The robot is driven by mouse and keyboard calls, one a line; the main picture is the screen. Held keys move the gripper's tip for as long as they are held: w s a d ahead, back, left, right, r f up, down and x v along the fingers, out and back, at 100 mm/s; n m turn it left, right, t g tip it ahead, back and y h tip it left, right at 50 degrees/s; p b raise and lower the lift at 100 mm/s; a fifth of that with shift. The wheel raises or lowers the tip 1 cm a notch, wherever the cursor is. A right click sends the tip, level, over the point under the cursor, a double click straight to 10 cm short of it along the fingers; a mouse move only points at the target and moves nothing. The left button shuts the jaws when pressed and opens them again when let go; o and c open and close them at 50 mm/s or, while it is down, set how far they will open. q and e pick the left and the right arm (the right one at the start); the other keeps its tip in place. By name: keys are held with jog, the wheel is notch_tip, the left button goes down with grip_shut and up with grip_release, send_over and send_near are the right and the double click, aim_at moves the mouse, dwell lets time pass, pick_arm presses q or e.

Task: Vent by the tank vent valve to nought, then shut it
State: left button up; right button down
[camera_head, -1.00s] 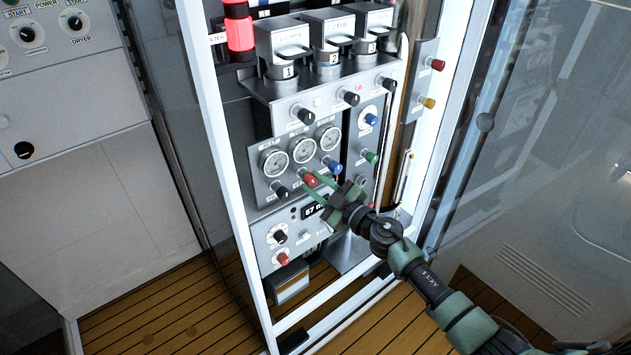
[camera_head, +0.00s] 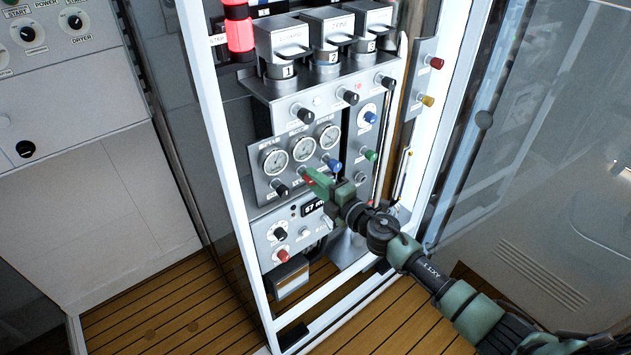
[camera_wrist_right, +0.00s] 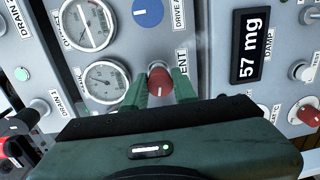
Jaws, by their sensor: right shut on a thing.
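In the head view the right gripper (camera_head: 312,180) reaches the panel from the lower right and hides most of the knob. A round gauge (camera_wrist_right: 105,82) sits left of the knob, its needle hard to read. My left gripper is not in view.
A display (camera_wrist_right: 252,46) reads "57 mg" in the wrist view. A blue knob (camera_wrist_right: 147,11) is close above the vent knob. Another red knob (camera_head: 283,255) sits lower on the panel. A red beacon (camera_head: 239,35) glows at the top. The white cabinet frame (camera_head: 222,170) stands at the left.

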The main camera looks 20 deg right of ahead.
jog(key=n, duration=1)
jog(key=shift+a+r+n+t+h+b, duration=0.1)
jog(key=shift+n+t+h+b, duration=0.2)
jog(key=shift+n+h+b, duration=0.1)
dwell(0.4)
jog(key=c, duration=1.1)
grip_release()
jog(key=shift+s, duration=0.1)
jog(key=v, duration=0.7)
jog(key=shift+s+b, duration=0.3)
jog(key=shift+s, duration=0.05)
